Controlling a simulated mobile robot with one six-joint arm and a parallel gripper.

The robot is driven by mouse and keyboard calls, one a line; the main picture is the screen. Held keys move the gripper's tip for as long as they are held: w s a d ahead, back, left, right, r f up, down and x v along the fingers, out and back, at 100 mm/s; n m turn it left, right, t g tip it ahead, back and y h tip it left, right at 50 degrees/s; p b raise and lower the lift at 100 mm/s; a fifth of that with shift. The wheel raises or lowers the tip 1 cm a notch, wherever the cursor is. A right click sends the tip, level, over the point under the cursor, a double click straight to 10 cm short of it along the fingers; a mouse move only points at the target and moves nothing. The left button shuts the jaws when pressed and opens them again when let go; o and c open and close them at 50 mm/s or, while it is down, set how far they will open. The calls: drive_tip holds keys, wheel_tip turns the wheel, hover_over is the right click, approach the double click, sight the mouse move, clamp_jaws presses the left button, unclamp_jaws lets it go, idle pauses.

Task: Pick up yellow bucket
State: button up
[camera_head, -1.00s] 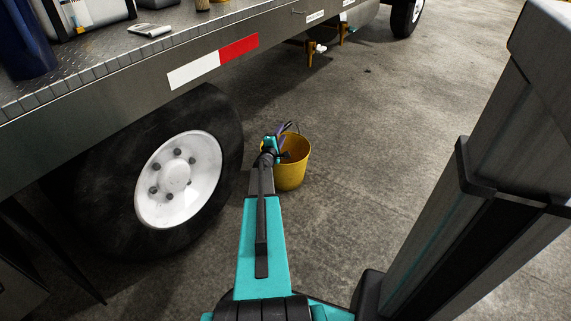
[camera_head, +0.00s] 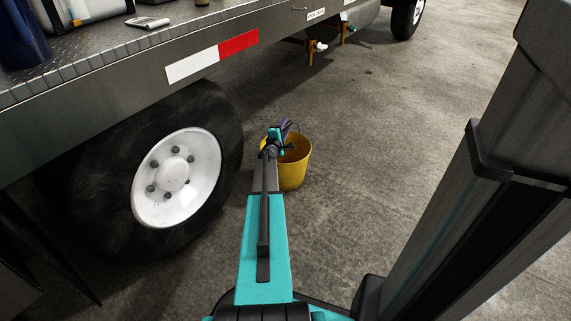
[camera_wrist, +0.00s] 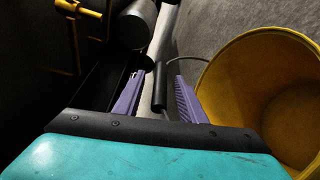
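The yellow bucket (camera_head: 296,176) stands upright on the concrete floor to the right of the truck wheel. In the wrist view the bucket (camera_wrist: 265,85) fills the right side, and its inside looks empty where it shows. A thin wire handle runs from its rim to a black grip (camera_wrist: 159,88). My gripper (camera_wrist: 159,77) has its purple fingers apart, one on each side of the black grip, with gaps visible. In the head view my gripper (camera_head: 285,129) is above the bucket's rim, and my arm hides the bucket's left side.
The truck wheel (camera_head: 177,176) is close to the left of my arm. The truck bed edge (camera_head: 130,80) runs above it, with items on the deck. Small valves (camera_head: 311,52) hang under the bed further back. The floor (camera_head: 400,130) right of the bucket is clear.

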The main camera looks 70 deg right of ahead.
drive_tip(key=shift+c, duration=0.3)
clamp_jaws()
idle(1.2)
